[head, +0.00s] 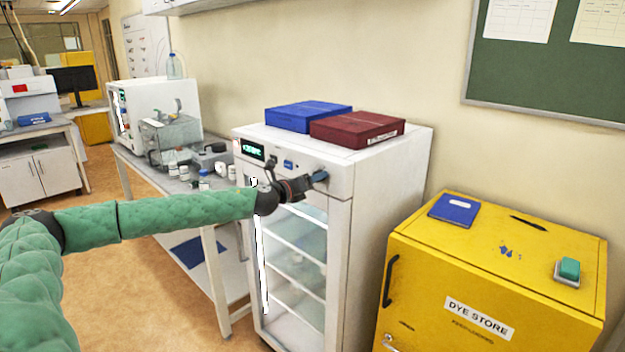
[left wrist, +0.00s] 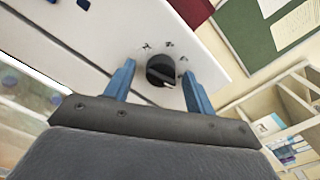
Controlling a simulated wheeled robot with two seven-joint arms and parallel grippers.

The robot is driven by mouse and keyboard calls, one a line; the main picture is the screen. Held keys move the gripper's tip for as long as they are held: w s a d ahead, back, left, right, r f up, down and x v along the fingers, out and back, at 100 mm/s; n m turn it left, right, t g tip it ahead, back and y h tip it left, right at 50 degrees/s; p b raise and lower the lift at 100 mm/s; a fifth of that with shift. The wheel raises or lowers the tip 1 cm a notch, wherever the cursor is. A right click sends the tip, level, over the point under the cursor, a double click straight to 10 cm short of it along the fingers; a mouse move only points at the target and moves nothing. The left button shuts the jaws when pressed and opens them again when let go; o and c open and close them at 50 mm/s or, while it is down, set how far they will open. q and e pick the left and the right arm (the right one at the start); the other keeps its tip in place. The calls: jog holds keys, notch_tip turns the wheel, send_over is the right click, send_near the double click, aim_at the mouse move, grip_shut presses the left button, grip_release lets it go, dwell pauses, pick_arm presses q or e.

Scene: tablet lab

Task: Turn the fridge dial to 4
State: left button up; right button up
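The white fridge (head: 390,165) has a glass door and a top panel with a small green-lit display (head: 254,149). Its black dial (left wrist: 161,70) shows in the left wrist view, a round knob with a white pointer line and small marks around it, too small to read. My left gripper (left wrist: 157,82) is open, with its blue fingers apart on either side of the dial; I cannot tell whether they touch it. In the head view my left gripper (head: 318,177) is at the fridge's top panel and hides the dial. My right gripper is not in view.
A blue box (head: 308,116) and a dark red box (head: 357,127) lie on the fridge. A yellow dye store cabinet (head: 493,265) stands close at right. A bench (head: 139,160) with bottles and equipment stands at left. Floor is free at front left.

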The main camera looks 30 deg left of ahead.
pick_arm(q)
jog(key=c, duration=0.9)
